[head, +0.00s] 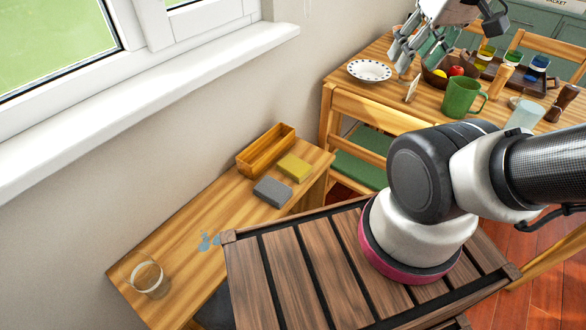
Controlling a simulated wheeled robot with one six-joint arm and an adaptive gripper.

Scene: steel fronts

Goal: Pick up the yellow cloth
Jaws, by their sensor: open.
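The yellow cloth (295,167) lies as a small folded block on the low wooden bench (186,237) below the window. It sits just in front of a wooden box and touches or nearly touches a grey folded piece (273,191). My gripper (414,52) is at the top of the head view, raised over the dining table area, well to the right of the cloth. Its fingers are spread open, with nothing seen between them. The cloth is fully in view.
An open wooden box (266,150) stands behind the cloth against the wall. A glass (149,279) and a bluish wet patch (207,241) are on the bench's near part. The dining table (384,105) holds a plate (369,71), a green mug (462,97), fruit and jars.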

